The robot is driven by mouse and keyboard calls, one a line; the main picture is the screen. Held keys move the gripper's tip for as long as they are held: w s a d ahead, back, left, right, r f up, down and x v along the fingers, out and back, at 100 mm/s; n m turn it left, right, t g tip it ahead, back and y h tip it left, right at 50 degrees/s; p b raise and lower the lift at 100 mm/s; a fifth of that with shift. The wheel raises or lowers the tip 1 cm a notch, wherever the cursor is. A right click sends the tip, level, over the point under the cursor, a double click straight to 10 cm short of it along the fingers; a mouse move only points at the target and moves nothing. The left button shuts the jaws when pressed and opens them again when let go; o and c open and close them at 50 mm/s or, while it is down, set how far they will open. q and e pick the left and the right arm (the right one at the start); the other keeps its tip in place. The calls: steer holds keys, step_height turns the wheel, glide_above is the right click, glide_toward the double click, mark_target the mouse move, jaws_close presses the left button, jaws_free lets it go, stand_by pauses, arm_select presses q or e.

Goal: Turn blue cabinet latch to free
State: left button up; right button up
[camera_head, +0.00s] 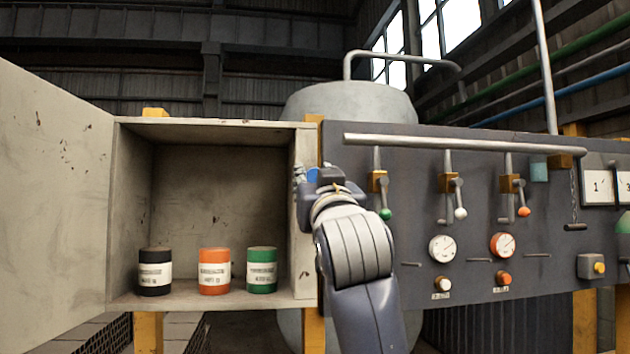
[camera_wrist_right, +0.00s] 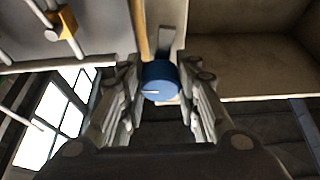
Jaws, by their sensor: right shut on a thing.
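The blue latch (camera_wrist_right: 160,80) is a round knob with a pale mark line, at the middle of the right wrist view. In the head view only a small blue part of the latch (camera_head: 312,174) shows at the cabinet's right edge. My right gripper (camera_head: 318,180) is at the latch; in the wrist view its fingers (camera_wrist_right: 160,92) stand on both sides of the knob and are shut on it. The open grey cabinet (camera_head: 303,220) has its door (camera_head: 55,180) swung out to the left. My left gripper is not in view.
Inside the cabinet stand a black can (camera_head: 154,271), an orange can (camera_head: 214,271) and a green can (camera_head: 262,270). A dark panel (camera_head: 430,300) with levers, gauges and buttons is to the right. A horizontal pipe (camera_head: 460,145) runs along its top.

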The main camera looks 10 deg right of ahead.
steer(key=shift+n+y+b, duration=0.3)
steer(key=shift+n+y, duration=0.7)
steer(key=shift+n, duration=0.7)
steer(key=o, duration=1.1)
steer(key=shift+s, duration=0.1)
steer(key=v, duration=1.1)
steer(key=shift+s+f, duration=0.2)
steer(key=shift+s, duration=0.15)
